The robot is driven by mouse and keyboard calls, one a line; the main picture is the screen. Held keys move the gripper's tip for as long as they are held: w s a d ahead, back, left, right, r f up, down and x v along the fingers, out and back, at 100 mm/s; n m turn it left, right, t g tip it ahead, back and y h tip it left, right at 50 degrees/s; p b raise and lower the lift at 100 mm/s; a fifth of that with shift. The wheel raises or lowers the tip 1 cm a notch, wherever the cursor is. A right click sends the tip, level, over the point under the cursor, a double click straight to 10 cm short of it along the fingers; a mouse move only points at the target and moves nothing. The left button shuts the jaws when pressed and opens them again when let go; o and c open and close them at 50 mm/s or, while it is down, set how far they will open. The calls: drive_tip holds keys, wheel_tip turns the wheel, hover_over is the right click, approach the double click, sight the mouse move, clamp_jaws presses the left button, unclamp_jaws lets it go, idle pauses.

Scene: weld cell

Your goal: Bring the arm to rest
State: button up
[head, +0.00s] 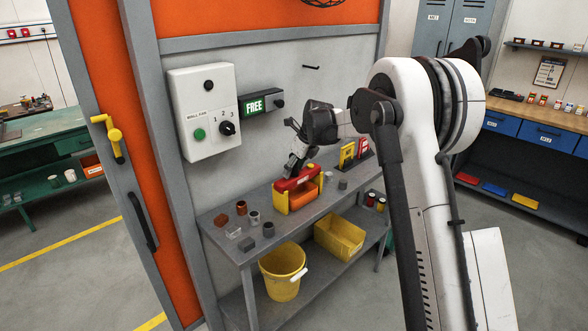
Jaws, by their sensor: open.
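My arm reaches in from the right in the head view, bent over the grey bench (232,246). My gripper (291,172) is open and points down and to the left. It is just above the red top of an orange and yellow carrier (298,184) on the bench. I cannot tell whether its fingertips touch the carrier. Nothing shows held in the jaws, though the fingertips are small in the view.
Small cups and blocks, among them a brown block (242,207), stand on the bench's left. Yellow and red letter stands (347,154) are behind. A control box (204,112) and a green FREE sign (254,106) hang above. A yellow bucket (282,275) stands below.

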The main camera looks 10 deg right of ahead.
drive_tip(key=o, duration=0.5)
drive_tip(key=shift+r, duration=0.15)
drive_tip(key=p+v, duration=0.2)
drive_tip(key=v, duration=0.6)
drive_tip(key=shift+s+d+r+p, duration=0.1)
drive_tip(key=shift+s+r+p, duration=0.1)
drive_tip(key=shift+r+p, duration=0.1)
idle(1.3)
